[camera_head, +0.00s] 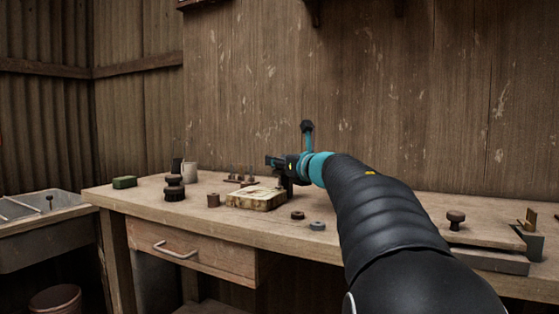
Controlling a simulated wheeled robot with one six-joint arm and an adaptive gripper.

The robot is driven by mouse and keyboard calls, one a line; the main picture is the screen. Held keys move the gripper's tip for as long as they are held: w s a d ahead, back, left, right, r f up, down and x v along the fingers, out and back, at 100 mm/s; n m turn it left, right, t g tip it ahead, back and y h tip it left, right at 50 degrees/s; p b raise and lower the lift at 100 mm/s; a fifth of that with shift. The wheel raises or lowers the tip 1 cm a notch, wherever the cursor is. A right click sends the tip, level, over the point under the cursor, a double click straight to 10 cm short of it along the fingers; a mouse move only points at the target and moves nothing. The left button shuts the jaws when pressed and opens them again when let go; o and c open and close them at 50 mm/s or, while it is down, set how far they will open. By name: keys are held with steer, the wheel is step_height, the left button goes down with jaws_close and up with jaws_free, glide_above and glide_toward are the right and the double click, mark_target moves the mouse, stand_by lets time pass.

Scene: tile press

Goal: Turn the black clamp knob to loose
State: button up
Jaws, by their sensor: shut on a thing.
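My gripper (275,161) is at the end of my black and teal arm, above the back of the workbench, pointing left. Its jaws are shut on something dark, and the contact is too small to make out. A pale tile-like block in a worn, light-coloured frame (258,198) sits just below and left of it. A dark upright part (288,186) stands behind the block, partly covered by my wrist. A black-headed part on a teal stem (307,126) rises behind my wrist. I cannot tell for sure which dark part is the clamp knob, or its setting.
On the workbench (330,243) stand a dark stacked knob-like piece (174,188), a pale cup (190,171), a green block (124,182) and small rings (317,226). A dark knob (455,219) stands at right. A sink (45,230) is at left; the wall is close behind.

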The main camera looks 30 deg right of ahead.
steer(key=shift+n+y, duration=0.6)
steer(key=shift+y, duration=0.3)
steer(key=o, duration=1.2)
steer(key=shift+c, duration=0.2)
steer(key=shift+r, duration=0.15)
step_height(320, 180, up, 10)
steer(key=shift+w+f, duration=0.1)
steer(key=shift+f, duration=0.05)
